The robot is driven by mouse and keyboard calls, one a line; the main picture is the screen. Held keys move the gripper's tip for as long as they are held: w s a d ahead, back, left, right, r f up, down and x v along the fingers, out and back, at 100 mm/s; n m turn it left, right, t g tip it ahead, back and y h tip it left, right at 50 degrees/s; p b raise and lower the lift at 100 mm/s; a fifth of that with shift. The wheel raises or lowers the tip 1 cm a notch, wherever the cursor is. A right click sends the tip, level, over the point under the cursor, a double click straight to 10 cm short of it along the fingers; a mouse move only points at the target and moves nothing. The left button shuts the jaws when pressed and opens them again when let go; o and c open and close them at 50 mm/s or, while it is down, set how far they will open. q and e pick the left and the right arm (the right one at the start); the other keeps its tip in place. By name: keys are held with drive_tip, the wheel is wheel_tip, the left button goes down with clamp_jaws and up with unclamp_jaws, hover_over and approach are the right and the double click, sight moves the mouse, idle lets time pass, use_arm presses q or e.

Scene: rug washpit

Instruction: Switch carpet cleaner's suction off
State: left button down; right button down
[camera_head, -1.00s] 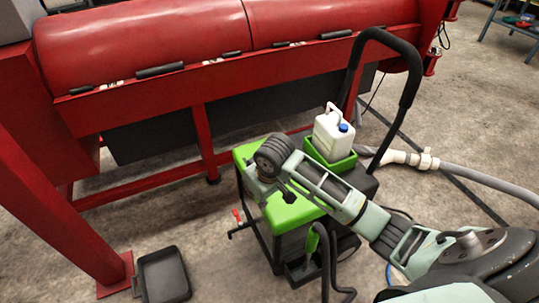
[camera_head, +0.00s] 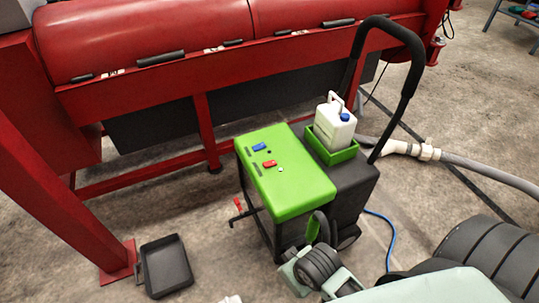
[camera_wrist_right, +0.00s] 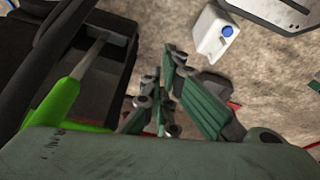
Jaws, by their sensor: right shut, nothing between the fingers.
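The carpet cleaner (camera_head: 290,195) stands on the floor in the middle of the head view, with a bright green lid on a dark body. On the lid are a blue switch (camera_head: 259,146), a red switch (camera_head: 270,163) and a small pale spot (camera_head: 281,169). Labels and switch positions are too small to read. My right arm is low in the head view, in front of the cleaner, its fingers not clearly seen there. In the right wrist view my right gripper (camera_wrist_right: 168,100) is shut and empty, apart from the switches. My left gripper is not in view.
A white canister (camera_head: 334,125) with a blue cap sits in a green holder (camera_head: 330,153) behind the lid. The black push handle (camera_head: 408,60) rises beside it. A grey hose (camera_head: 490,178) runs right. A red machine (camera_head: 190,90) stands behind; a black tray (camera_head: 166,268) lies left.

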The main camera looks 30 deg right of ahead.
wheel_tip(320, 180, down, 14)
drive_tip(key=s, duration=0.2)
drive_tip(key=shift+s+d+r+g, duration=0.2)
drive_tip(key=shift+s+g, duration=0.1)
drive_tip(key=shift+g, duration=0.1)
